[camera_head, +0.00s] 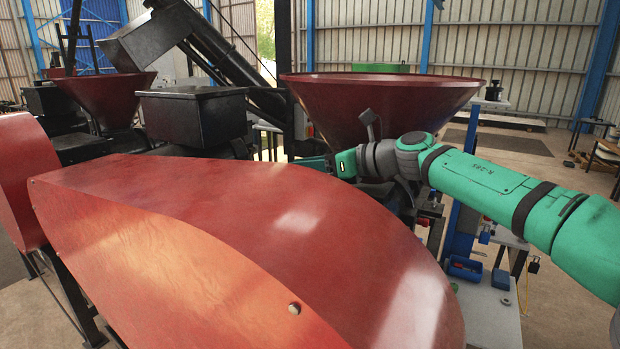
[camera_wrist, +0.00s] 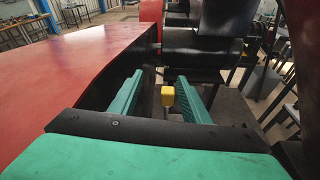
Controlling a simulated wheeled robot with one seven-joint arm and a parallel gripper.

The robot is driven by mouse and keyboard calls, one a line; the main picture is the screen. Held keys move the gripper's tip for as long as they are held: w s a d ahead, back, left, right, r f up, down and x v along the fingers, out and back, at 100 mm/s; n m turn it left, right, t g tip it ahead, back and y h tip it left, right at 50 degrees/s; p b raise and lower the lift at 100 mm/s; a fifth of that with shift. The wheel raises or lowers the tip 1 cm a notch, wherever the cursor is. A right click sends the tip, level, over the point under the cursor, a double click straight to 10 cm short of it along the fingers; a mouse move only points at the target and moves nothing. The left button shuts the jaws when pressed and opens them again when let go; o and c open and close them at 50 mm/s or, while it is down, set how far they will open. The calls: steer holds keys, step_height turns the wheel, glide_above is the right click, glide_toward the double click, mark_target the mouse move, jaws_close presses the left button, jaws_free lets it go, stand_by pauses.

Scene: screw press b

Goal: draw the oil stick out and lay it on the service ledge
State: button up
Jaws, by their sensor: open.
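The oil stick shows by its yellow square-ended handle (camera_wrist: 168,96) in the wrist view, on a thin dark stem. Most of its length is hidden. My gripper (camera_wrist: 161,77) is open, with one green finger on either side of the yellow handle and a visible gap to each in the picture. How deep the handle sits between the fingers I cannot tell. In the head view my gripper (camera_head: 318,161) reaches behind the red cover, which hides the oil stick. A light grey surface (camera_head: 489,322) at the lower right may be the service ledge.
The large red cover (camera_head: 250,215) fills the front of the head view and lies left of my gripper in the wrist view. A red hopper (camera_head: 385,100) stands behind my wrist. A blue tray (camera_head: 464,268) and small items sit at the lower right.

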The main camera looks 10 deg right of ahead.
steer(key=w+a+f+h, duration=0.1)
steer(key=w+a+f, duration=0.5)
steer(key=f, duration=0.1)
steer(key=shift+n+h, duration=0.4)
steer(key=shift+c, duration=0.6)
jaws_close()
